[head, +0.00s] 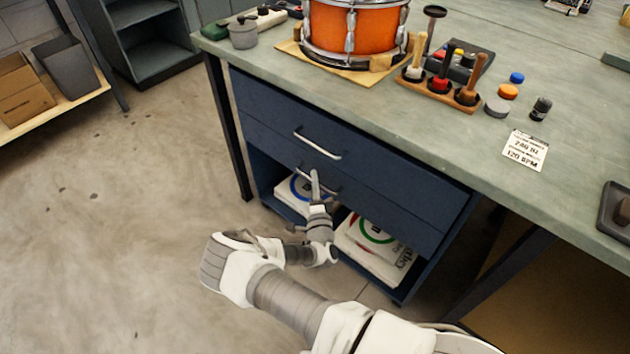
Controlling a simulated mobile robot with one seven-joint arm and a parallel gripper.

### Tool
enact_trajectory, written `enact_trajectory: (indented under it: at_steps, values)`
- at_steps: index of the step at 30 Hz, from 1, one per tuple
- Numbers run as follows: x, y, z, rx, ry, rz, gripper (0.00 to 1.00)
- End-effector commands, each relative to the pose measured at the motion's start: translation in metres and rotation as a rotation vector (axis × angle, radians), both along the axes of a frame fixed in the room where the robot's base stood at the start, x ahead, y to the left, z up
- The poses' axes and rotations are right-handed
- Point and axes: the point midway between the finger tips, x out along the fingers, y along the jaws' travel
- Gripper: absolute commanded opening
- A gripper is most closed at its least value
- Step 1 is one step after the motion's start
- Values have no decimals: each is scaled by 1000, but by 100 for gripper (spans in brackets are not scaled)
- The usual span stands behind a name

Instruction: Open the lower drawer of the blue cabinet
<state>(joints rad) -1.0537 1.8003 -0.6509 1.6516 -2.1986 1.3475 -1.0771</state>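The blue cabinet (420,247) stands under the workbench. Its upper drawer (262,105) has a silver bar handle (317,143) and looks closed. Its lower drawer (395,208) also looks flush with the front; its handle (333,187) is partly hidden behind my gripper. My gripper (315,178) is at the lower drawer's handle, reaching up from below. The fingers overlap the handle in the picture; I cannot tell whether they touch it or are closed around it.
Below the drawers is an open shelf with white packages (375,252). On the bench (425,125) stand an orange drum (354,28), a wooden rack of tools (437,94) and small pots. Dark bench legs flank the cabinet. The floor (120,220) at left is clear.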

Motion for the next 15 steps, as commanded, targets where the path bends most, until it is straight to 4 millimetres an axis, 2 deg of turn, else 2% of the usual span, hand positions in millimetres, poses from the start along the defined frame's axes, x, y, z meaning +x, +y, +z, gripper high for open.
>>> enact_trajectory:
  at_steps: [1,3,15]
  values:
    - [0,0,0,0,0,0,7]
    - [0,0,0,0,0,0,0]
    - [0,0,0,0,0,0,0]
